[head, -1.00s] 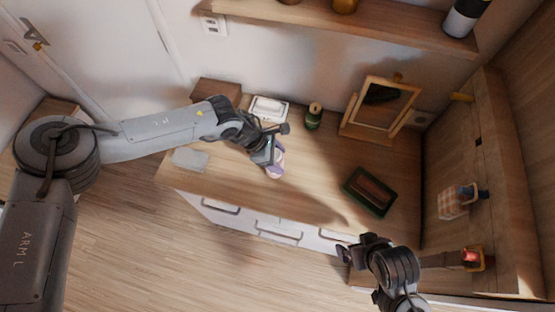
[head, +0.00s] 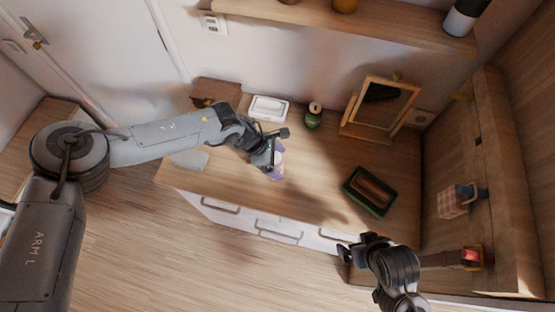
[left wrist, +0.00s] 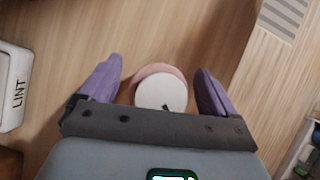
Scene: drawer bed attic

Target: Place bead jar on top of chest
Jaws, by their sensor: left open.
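A small pinkish jar with a round white lid, which looks like the bead jar, stands between the purple fingers of my left gripper in the left wrist view (left wrist: 161,92). In the head view the jar (head: 280,158) is partly hidden by the gripper. My left gripper (head: 275,164) is open, low over the wooden top, with a gap on each side of the jar. It also shows in the left wrist view (left wrist: 160,95). The chest (head: 235,183) appears as a wooden top over white drawers. My right gripper (head: 345,253) hangs near its front edge; its jaw state is unclear.
A brown box (head: 218,90) sits at the back left. A white box marked LINT (left wrist: 14,88), a green jar (head: 313,117), a framed mirror (head: 380,105) and a green tray (head: 369,192) stand around the top. A shelf (head: 400,22) runs above. The top's centre is clear.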

